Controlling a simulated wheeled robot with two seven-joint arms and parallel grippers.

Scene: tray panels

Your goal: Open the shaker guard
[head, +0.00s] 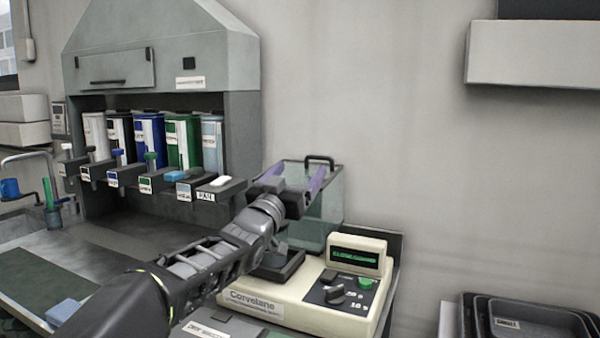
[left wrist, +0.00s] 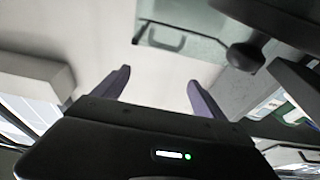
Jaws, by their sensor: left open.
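The shaker (head: 300,303) is a cream machine marked "Corvelane", with a green-lit display (head: 355,260), a dark knob and a green button. Its guard (head: 328,215) is a clear, greenish box-like cover with a black handle (head: 320,160) at its top. My left gripper (head: 295,176), with purple fingers, is open and empty in front of the guard, just below and left of the handle in the head view. The guard and handle (left wrist: 165,38) also show in the left wrist view, beyond the open fingers (left wrist: 158,76). My arm hides part of the shaker platform. My right gripper is out of view.
A grey hood with several coloured dispensers (head: 150,140) stands at the left. Stacked dark trays (head: 530,318) lie at the lower right. A pale wall cabinet (head: 540,52) hangs at the upper right. The wall right of the guard is clear.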

